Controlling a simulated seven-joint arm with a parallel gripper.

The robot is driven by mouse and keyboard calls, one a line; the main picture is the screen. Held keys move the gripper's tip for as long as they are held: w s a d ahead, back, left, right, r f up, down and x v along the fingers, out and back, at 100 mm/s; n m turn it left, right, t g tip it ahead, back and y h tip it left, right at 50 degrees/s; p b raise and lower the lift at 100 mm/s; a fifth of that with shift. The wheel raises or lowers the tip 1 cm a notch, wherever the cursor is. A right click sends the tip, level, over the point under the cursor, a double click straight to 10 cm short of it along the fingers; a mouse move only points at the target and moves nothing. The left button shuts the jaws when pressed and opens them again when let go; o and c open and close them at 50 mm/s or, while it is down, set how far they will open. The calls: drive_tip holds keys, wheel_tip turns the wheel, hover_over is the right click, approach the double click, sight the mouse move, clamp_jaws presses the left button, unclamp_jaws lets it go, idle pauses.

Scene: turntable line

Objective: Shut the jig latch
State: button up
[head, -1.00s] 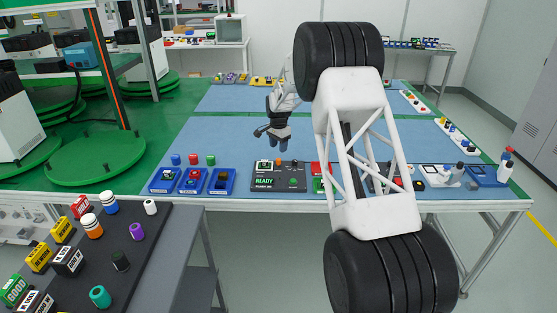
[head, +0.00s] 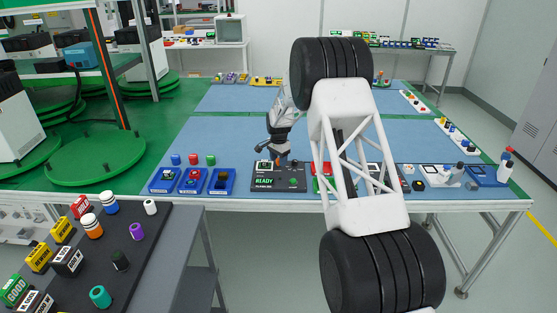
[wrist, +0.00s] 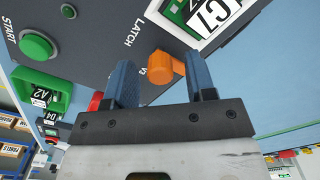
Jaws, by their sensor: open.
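The jig is a dark panel (head: 290,184) with a green READY display, lying on the blue bench top in the head view. In the wrist view its face carries the word LATCH, and the orange latch (wrist: 162,69) sticks up beside that label. My gripper (head: 271,155) is low over the back edge of the panel in the head view. In the wrist view its two blue fingers are apart, with the orange latch between their tips, closer to the right finger. I cannot tell whether that finger touches it. In the head view the latch is mostly hidden by the fingers.
A green START button (wrist: 37,46) and a red knob (wrist: 96,101) are near the left finger. My arm hides part of the bench to the right.

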drive_tip(key=shift+c, duration=0.5)
drive_tip(key=c, duration=0.8)
drive_tip(key=shift+c, duration=0.2)
drive_tip(key=shift+n, duration=0.4)
drive_tip(key=n, duration=1.2)
drive_tip(key=shift+n, duration=0.3)
drive_tip(key=n, duration=0.4)
drive_tip(key=shift+n, duration=0.3)
